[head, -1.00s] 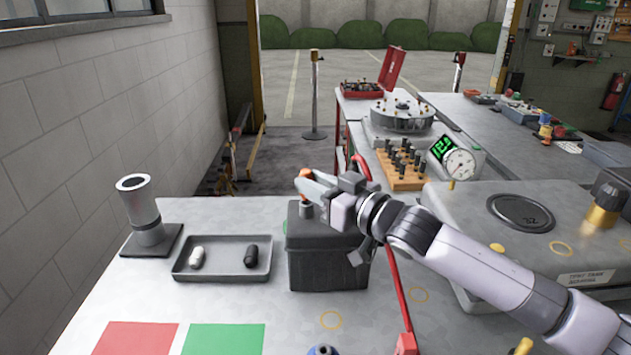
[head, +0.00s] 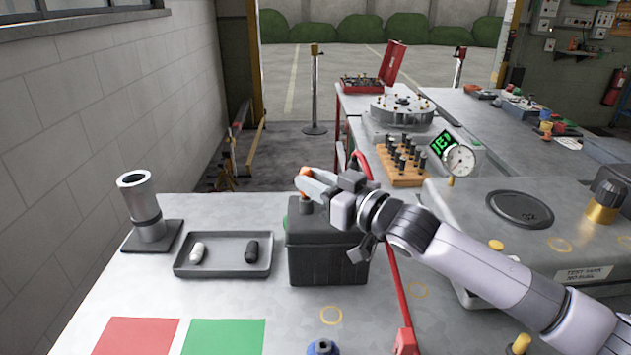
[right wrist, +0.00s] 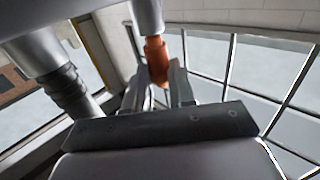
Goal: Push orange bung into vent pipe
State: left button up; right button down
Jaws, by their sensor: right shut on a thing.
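The orange bung (head: 305,178) is held at the fingertips of my right gripper (head: 314,187), above the dark box on the table. In the right wrist view the bung (right wrist: 155,60) sits between the two fingers (right wrist: 160,88). There it meets the end of a light grey cylinder (right wrist: 147,14). I cannot tell how deep the bung sits in the pipe. My left gripper is out of view.
The dark box (head: 325,255) stands beside a grey tray (head: 222,272) holding a white and a black capsule-like piece. A grey flared tube (head: 142,205) stands at the left on a base. A red bar (head: 399,300) rises right of the box. Red and green patches mark the front.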

jog(key=shift+f, duration=0.1)
jog(key=shift+f, duration=0.5)
jog(key=c, duration=0.9)
grip_release()
jog(key=shift+o, duration=0.2)
